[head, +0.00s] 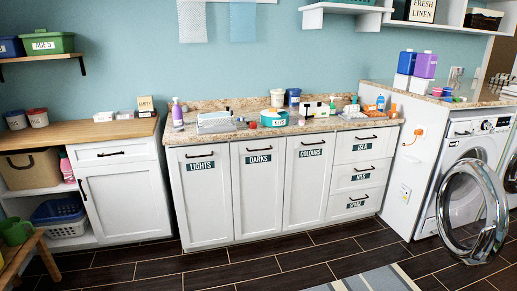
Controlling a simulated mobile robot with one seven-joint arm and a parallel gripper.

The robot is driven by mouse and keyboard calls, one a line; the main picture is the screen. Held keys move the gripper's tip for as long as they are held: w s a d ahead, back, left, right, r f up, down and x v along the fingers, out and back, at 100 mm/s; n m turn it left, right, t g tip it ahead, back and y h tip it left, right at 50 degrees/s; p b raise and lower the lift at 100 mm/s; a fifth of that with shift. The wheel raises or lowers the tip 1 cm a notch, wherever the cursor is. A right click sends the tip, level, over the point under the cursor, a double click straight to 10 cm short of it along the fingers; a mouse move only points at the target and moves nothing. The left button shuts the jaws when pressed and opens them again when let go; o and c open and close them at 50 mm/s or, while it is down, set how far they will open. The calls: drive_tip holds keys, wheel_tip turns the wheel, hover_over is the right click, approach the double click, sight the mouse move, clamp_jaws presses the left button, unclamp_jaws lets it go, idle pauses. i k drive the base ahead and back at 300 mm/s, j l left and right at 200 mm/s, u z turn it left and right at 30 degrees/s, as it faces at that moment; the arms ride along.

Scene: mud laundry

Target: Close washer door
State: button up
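The washer (462,148) is a white front-loader under a granite counter at the right of the head view. Its round door (444,207), with a shiny chrome ring and clear centre, stands wide open. The door swings out to the front of the machine, over the dark floor, and is seen at an angle. The washer's opening is partly visible behind and above the door ring. My gripper is not in view.
A row of white cabinets with labelled fronts (258,189) stands along the back wall. A striped rug (372,281) lies on the floor at the bottom. A wooden bench (22,262) stands at lower left. Dark tiled floor (255,262) is clear in front of the cabinets.

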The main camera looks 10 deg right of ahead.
sight(490, 241)
drive_tip(key=i+z, duration=0.3)
drive_tip(key=i, duration=0.25)
drive_tip(key=i+j+z, duration=0.3)
drive_tip(key=i, duration=0.2)
drive_tip(key=i+z, duration=0.45)
drive_tip(key=z, duration=0.3)
drive_tip(key=i+j+z, duration=0.2)
drive_tip(key=z, duration=0.15)
drive_tip(key=i+j+z, duration=0.2)
drive_tip(key=z, duration=0.15)
drive_tip(key=i+j+z, duration=0.4)
drive_tip(key=i+j, duration=0.1)
drive_tip(key=i, duration=0.35)
drive_tip(key=i+j, duration=0.1)
drive_tip(key=i, duration=0.4)
